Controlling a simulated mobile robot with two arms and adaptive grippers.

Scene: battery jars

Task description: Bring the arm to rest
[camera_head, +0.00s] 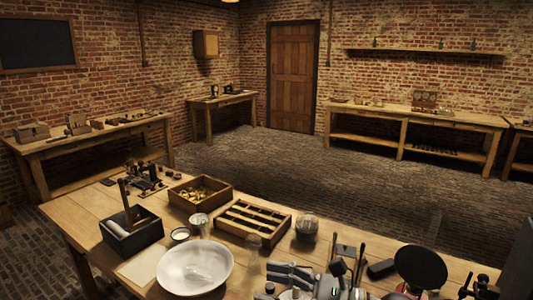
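The wooden workbench (88,207) fills the lower part of the picture. A glass jar (199,223) stands near the middle of it, and a darker round glass jar (307,229) stands beside the slotted wooden tray (218,227). A faint clear glass vessel (253,244) stands in front of the tray. A white basin (168,279) holds something clear, too unclear to name.
A dark box (145,238) with an upright wooden handle and an open crate (186,207) with brass-coloured pieces stand at left. A pale sheet (141,267) lies flat. The brick floor beyond is clear.

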